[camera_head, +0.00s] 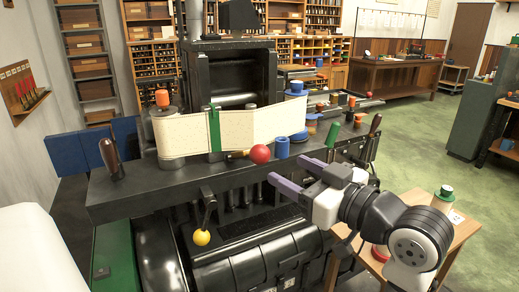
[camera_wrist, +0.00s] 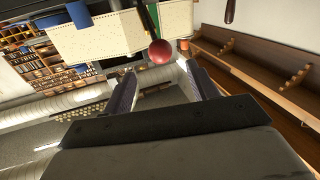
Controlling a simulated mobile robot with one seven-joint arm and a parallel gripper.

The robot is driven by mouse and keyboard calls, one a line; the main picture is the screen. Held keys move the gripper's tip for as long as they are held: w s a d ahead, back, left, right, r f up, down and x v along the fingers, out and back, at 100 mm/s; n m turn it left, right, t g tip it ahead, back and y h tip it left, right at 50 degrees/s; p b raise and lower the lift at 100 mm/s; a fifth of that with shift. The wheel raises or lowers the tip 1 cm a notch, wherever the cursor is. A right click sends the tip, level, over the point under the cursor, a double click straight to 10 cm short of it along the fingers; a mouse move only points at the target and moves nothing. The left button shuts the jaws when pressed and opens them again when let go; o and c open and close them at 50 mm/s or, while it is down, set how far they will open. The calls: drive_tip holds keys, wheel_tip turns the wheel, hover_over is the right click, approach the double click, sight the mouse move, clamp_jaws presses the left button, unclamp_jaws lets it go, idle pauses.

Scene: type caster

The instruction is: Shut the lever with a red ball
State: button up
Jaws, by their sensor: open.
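The lever with a red ball (camera_head: 260,154) stands on the front of the dark machine, below the cream paper strip. Its ball also shows in the wrist view (camera_wrist: 160,51), just beyond and between the fingertips. My gripper (camera_head: 286,172) has purple fingers spread apart, to the right of the red ball and slightly lower in the head view. In the wrist view, my gripper (camera_wrist: 155,75) is open and empty, and the ball looks apart from both fingers. The lever's pivot is not clear.
A lever with a yellow ball (camera_head: 201,237) hangs lower left. A blue cylinder (camera_head: 282,147) stands close right of the red ball. The cream strip (camera_head: 180,132) with a green band (camera_head: 214,130) lies behind. Dark wooden handles (camera_head: 110,158) stand at the machine's ends.

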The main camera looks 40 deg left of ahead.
sight(267, 157)
drive_tip(key=a, duration=0.3)
drive_tip(key=a+p, duration=0.1)
drive_tip(key=a, duration=0.2)
drive_tip(key=w+a, duration=0.1)
drive_tip(key=a, duration=0.2)
drive_tip(key=shift+w+a, duration=0.1)
drive_tip(key=shift+a, duration=0.15)
drive_tip(key=shift+c, duration=0.2)
drive_tip(key=shift+p, duration=0.35)
clamp_jaws()
